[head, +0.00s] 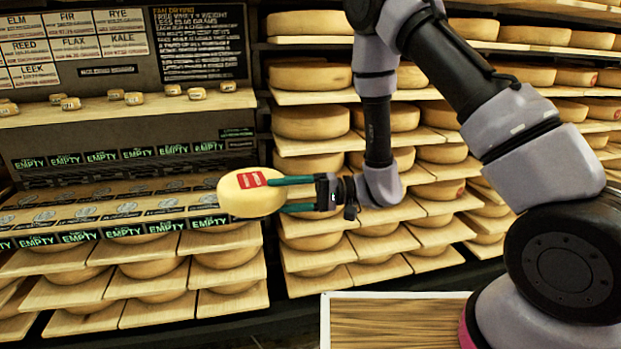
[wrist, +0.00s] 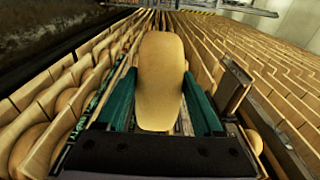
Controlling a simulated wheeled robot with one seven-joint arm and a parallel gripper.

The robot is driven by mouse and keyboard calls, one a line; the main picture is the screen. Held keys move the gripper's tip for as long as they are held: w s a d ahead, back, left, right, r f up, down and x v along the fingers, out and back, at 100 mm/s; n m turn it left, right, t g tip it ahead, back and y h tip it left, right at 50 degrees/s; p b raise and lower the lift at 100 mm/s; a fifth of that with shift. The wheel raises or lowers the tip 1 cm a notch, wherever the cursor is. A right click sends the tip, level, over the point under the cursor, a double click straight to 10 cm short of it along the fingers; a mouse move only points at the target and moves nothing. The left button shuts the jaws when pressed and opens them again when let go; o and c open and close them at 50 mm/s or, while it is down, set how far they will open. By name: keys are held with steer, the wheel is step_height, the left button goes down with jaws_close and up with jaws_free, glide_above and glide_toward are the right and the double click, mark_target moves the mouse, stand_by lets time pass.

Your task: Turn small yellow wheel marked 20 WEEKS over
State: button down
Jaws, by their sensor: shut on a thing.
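A small yellow cheese wheel (head: 240,200) with a red label is held up in the air in front of the shelves in the head view. The writing on its label is too small to read. My gripper (head: 285,193) is shut on it, with its green fingers reaching in from the right. In the wrist view the wheel (wrist: 160,80) shows edge-on and upright between the two green fingers of my gripper (wrist: 160,105). The label does not show in the wrist view.
Shelves of large cheese wheels on boards (head: 310,122) fill the back and right. A lower left rack (head: 140,240) carries green EMPTY signs. A sign board (head: 75,45) stands top left above several tiny wheels. A wooden table (head: 400,320) with a pale rim is at front.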

steer(key=s+d+n+g+h, duration=0.2)
steer(key=s+n+g+h, duration=0.9)
steer(key=s, duration=0.6)
steer(key=s+d+f+n+h, duration=0.2)
steer(key=s+d+n+h, duration=0.2)
steer(key=d+n+h, duration=1.05)
steer(key=w+a+f+n+t+h, duration=0.1)
steer(key=w+a+n+t+h, duration=0.1)
steer(key=w+n+t+h, duration=1.05)
steer(key=w+a+f+n+t+y, duration=0.2)
steer(key=a+n+t+y, duration=0.5)
steer(key=a+t+y, duration=0.65)
steer(key=w+d+r+g+y, duration=0.2)
steer(key=w+r+g+y, duration=0.3)
steer(key=g, duration=0.6)
steer(key=shift+w+r+g+y, duration=0.3)
steer(key=shift+r+y, duration=0.45)
steer(key=shift+y, duration=0.2)
